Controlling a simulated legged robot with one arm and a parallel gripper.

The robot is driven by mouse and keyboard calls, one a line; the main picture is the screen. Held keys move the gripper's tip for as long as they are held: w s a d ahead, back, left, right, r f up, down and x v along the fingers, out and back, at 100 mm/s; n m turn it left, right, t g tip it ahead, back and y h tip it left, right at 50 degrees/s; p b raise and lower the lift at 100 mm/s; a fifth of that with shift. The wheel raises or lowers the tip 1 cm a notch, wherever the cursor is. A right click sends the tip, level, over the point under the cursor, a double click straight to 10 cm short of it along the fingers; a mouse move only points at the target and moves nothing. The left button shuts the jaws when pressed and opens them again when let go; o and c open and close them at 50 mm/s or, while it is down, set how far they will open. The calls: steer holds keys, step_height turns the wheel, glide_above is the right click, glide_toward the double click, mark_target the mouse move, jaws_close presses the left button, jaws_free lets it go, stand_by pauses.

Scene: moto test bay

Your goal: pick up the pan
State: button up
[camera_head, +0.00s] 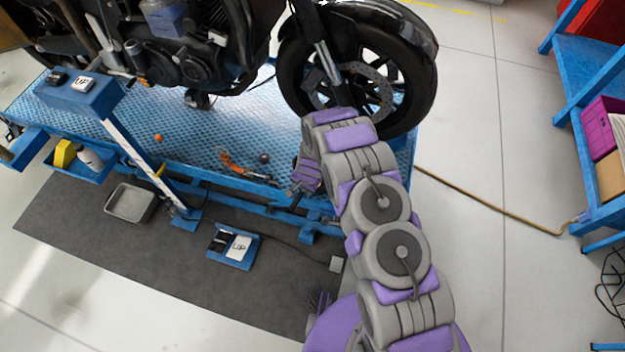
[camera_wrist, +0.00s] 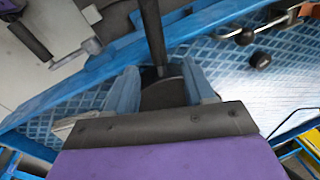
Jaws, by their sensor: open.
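A grey, shallow rectangular pan (camera_head: 131,203) lies on the dark floor mat, left of centre in the head view. My gripper (camera_head: 306,178) is well to its right, low over the front edge of the blue lift platform, partly hidden by my arm. In the wrist view my gripper (camera_wrist: 160,88) is open, with its two fingers apart. Between them shows a dark round shape (camera_wrist: 164,96) with a black bar (camera_wrist: 152,32) running up from it; I cannot tell what it is or whether the fingers touch it. The grey pan is not recognisable in the wrist view.
A motorcycle wheel (camera_head: 290,75) stands behind my gripper on the blue platform (camera_head: 205,150). Orange-handled tools (camera_head: 238,166) and a dark knob (camera_head: 264,158) lie left of it. Blue shelving stands right.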

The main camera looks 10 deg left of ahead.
mark_target(300, 194)
steer(key=f, duration=0.2)
steer(key=a+f+b, duration=0.1)
steer(key=f, duration=0.1)
steer(key=shift+s, duration=0.15)
steer(key=shift+d+f, duration=0.1)
steer(key=shift+f, duration=0.25)
steer(key=shift+d+r, duration=0.1)
steer(key=shift+d, duration=0.05)
steer(key=shift+a, duration=0.3)
steer(key=c, duration=0.6)
steer(key=shift+d, duration=0.15)
jaws_close()
